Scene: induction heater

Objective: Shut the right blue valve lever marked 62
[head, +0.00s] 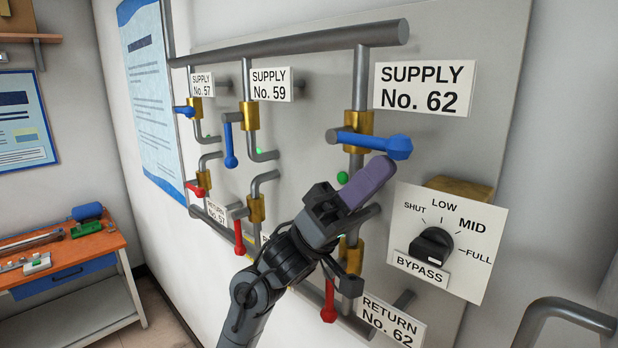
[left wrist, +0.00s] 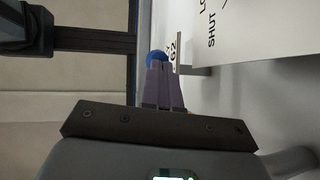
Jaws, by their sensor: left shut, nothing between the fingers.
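The blue valve lever marked 62 (head: 378,143) is on the brass valve (head: 354,158) under the "SUPPLY No. 62" sign (head: 423,88). It lies roughly level, across the vertical pipe, with its knob end to the right. My left gripper (head: 384,168) is shut and empty. Its purple fingers point up and right, and their tips are just below the lever's knob end. I cannot tell whether they touch it. In the left wrist view the shut fingers (left wrist: 164,85) show with the blue knob (left wrist: 157,57) just beyond their tips. My right gripper is not in view.
To the left are the blue levers for No. 59 (head: 230,150) and No. 57 (head: 184,111). Red return levers hang lower, one (head: 329,302) beneath my left arm. A bypass dial (head: 433,246) sits right of my gripper. A workbench (head: 70,265) stands at far left.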

